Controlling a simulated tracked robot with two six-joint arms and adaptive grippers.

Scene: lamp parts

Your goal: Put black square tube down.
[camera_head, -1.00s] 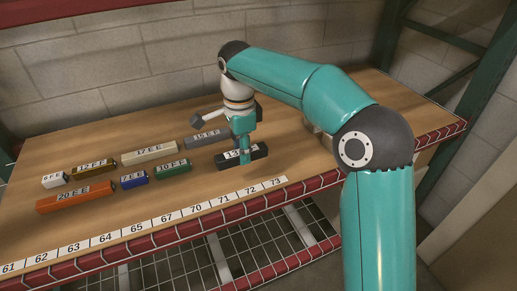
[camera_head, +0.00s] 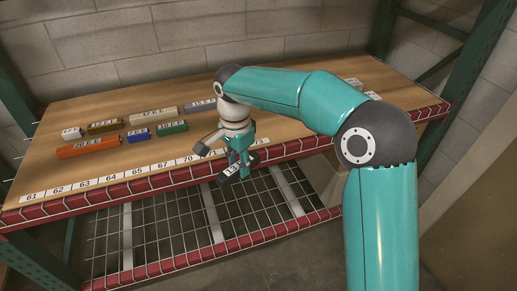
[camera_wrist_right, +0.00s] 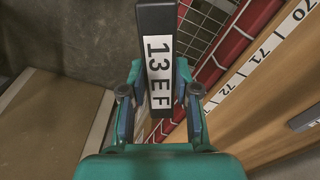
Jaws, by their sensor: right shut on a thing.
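The black square tube (camera_head: 239,167) carries a white label, and it hangs in my right gripper (camera_head: 240,158) in front of the shelf's red and white front edge. In the right wrist view the tube (camera_wrist_right: 156,20) shows its label "13 EF" and sits between the two fingers of my right gripper (camera_wrist_right: 160,100), which are shut on it. The gripper hides part of the tube in the head view. My left gripper is not in view.
On the wooden shelf (camera_head: 60,172) lie an orange tube (camera_head: 87,148), a white one (camera_head: 72,133), a brown one (camera_head: 105,126), a cream one (camera_head: 153,117), a blue one (camera_head: 139,134), a green one (camera_head: 172,127) and a grey one (camera_head: 201,106). A number strip (camera_head: 110,179) runs along the front. A wire mesh shelf (camera_head: 150,235) lies below.

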